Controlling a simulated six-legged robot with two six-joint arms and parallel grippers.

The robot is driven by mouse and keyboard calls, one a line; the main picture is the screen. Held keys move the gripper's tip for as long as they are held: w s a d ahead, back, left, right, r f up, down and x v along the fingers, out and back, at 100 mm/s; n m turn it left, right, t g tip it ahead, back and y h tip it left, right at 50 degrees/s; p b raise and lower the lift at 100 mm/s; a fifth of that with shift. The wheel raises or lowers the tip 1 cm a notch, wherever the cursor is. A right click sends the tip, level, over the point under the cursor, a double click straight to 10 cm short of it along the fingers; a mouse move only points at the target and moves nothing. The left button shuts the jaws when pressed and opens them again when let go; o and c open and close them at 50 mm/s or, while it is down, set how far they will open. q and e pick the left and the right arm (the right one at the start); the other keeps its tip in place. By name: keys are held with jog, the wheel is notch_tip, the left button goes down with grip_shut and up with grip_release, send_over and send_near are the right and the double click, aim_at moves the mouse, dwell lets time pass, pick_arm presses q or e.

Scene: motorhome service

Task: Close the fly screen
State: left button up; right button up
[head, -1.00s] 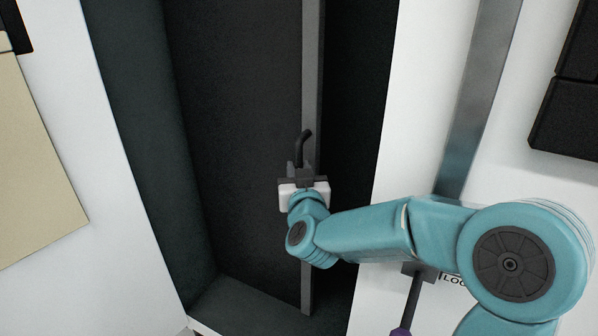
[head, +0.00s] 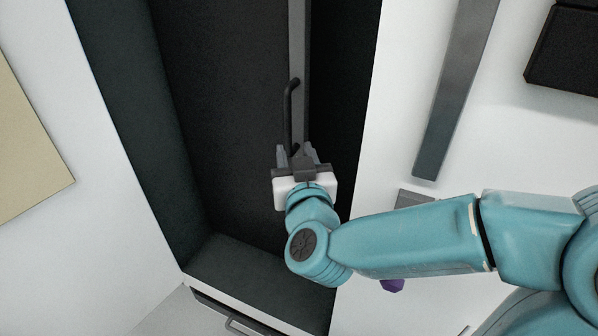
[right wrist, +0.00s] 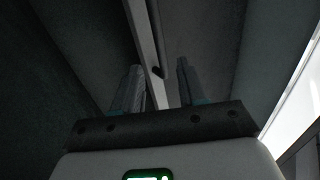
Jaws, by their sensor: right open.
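The fly screen (head: 225,100) is a dark mesh panel in a tall doorway, with a grey upright edge bar (head: 299,50). A black bent handle (head: 290,105) is on the bar. My right gripper (head: 296,153) is open at the handle's lower end, its fingers pointing up the bar. In the right wrist view the handle end (right wrist: 160,72) shows between the open fingers (right wrist: 159,82), without clear contact. My left gripper is out of view.
A black gap (head: 345,70) lies right of the bar. White walls (head: 90,210) flank the doorway. A grey metal strip (head: 455,95) and a black box (head: 565,55) are on the right wall. A purple knob (head: 393,285) shows below my right arm.

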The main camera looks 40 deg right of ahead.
jog(key=shift+b+v, duration=1.3)
jog(key=shift+v, duration=0.9)
jog(key=shift+c, duration=0.3)
